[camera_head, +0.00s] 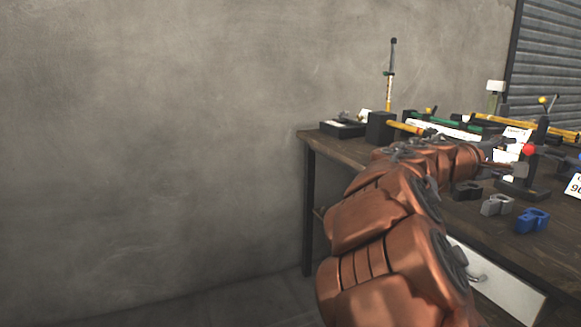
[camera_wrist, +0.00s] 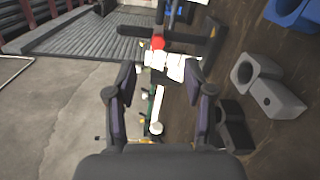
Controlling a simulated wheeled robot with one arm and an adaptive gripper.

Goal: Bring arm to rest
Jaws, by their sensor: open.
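My copper-coloured arm (camera_head: 385,220) reaches up from the bottom of the head view and extends to the right over the workbench (camera_head: 312,140). My gripper (camera_wrist: 159,75) is open in the wrist view, with its two dark fingers apart and nothing between them. In the head view the gripper (camera_head: 505,160) is small and partly lost among the tools. It is above the bench, close to a dark press with a red ball knob (camera_head: 528,150). The red knob also shows beyond the fingers in the wrist view (camera_wrist: 157,43).
A black block (camera_head: 467,191), a grey block (camera_head: 497,205) and a blue block (camera_head: 532,220) stand near the bench's front edge. A tall thin tool (camera_head: 390,80) stands at the back left. Yellow and green tools lie behind. The floor and wall left of the bench are clear.

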